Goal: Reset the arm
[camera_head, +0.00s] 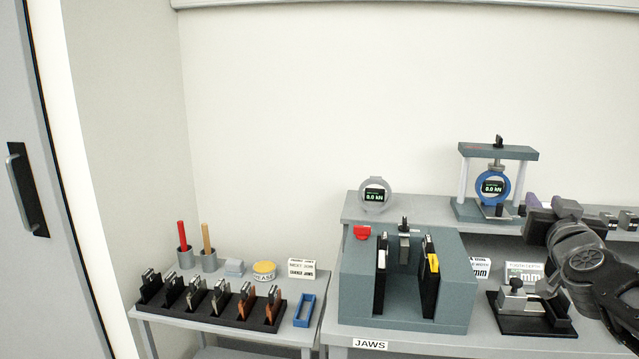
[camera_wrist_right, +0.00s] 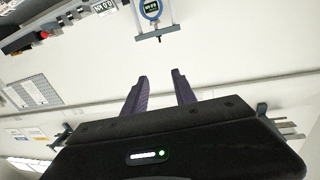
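My right arm comes in from the right edge in the head view. My right gripper (camera_head: 532,203) is raised beside the blue-ringed gauge frame (camera_head: 498,153), and its purple fingertips are partly hidden by its own body. In the right wrist view my right gripper (camera_wrist_right: 160,76) has its two purple fingers apart with nothing between them. The blue-ringed gauge (camera_wrist_right: 151,9) shows beyond the fingers at the top of that view. My left gripper is in neither view.
A grey jaw fixture (camera_head: 457,280) stands on the bench labelled JAWS. A black-based measuring device (camera_head: 522,322) is below my right arm. A side table at left holds a black rack (camera_head: 208,318), two cups and a blue tray (camera_head: 304,312). The space above the fixture is clear.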

